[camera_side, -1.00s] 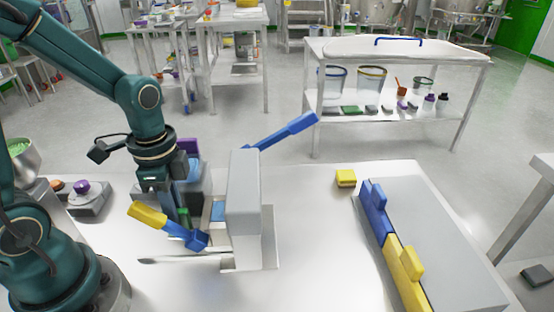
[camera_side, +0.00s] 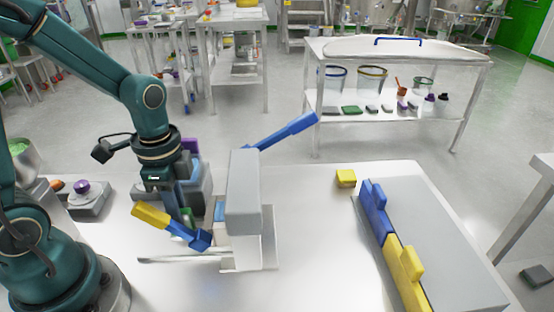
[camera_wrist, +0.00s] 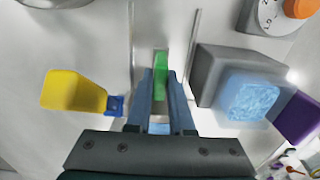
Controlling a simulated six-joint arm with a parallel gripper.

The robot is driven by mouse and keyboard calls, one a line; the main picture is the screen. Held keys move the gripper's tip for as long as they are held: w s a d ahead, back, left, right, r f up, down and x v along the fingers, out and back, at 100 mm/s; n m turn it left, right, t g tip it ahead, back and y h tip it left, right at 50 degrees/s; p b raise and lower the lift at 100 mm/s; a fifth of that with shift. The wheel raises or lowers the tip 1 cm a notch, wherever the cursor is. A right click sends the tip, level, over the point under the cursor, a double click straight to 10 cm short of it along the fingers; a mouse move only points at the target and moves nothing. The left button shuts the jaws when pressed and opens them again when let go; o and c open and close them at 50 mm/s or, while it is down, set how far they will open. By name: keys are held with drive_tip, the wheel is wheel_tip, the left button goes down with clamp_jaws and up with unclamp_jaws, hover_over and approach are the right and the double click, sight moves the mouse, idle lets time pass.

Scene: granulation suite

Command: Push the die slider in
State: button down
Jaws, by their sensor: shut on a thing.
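The die slider appears to be the green piece (camera_wrist: 161,64) running between two pale rails in the wrist view. In the side view its green (camera_side: 187,214) shows only as a sliver behind my gripper and the yellow-tipped lever. My gripper (camera_wrist: 160,78) is closed on the green piece, with a finger at each side of it. In the side view my gripper (camera_side: 178,205) points down just left of the grey press (camera_side: 243,190). The far end of the slider and where it enters the press are hidden.
A blue lever with a yellow end (camera_side: 150,215) juts out close to my gripper. Another blue lever (camera_side: 285,131) rises behind the press. A grey box with a light-blue top (camera_wrist: 250,96) stands right of my fingers.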

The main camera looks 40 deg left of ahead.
drive_tip(key=shift+w+d, duration=1.3)
drive_tip(key=shift+w, duration=0.1)
drive_tip(key=c, duration=0.8)
unclamp_jaws()
drive_tip(key=shift+s, duration=0.1)
drive_tip(key=shift+r, duration=0.1)
drive_tip(key=shift+r, duration=2.55)
drive_tip(key=shift+f, duration=0.15)
